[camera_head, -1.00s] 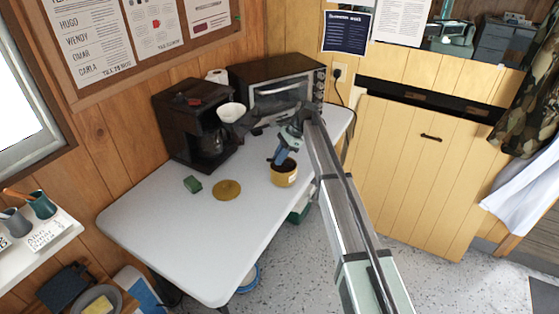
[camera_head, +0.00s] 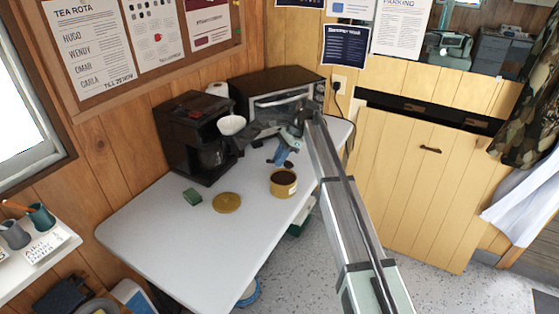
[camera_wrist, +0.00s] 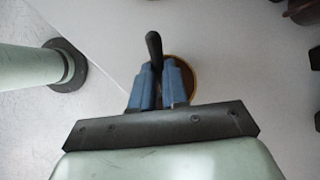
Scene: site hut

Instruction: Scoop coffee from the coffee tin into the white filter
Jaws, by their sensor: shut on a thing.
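The yellow coffee tin (camera_head: 283,189) stands open on the table, with dark coffee showing inside. Part of its rim shows beyond my fingers in the wrist view (camera_wrist: 190,76). The white filter (camera_head: 231,125) is a cone at the front of the black coffee maker (camera_head: 186,151). My gripper (camera_head: 282,157) is above the table, just behind the tin in the head view. Its blue fingers (camera_wrist: 160,82) are shut on a scoop, whose black handle (camera_wrist: 154,47) sticks out between them. The scoop's bowl and its contents cannot be made out.
A toaster oven (camera_head: 265,97) stands at the back of the table, beyond my gripper. A round yellow lid (camera_head: 227,203) and a green block (camera_head: 192,197) lie left of the tin. The front left of the table (camera_head: 170,245) is clear.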

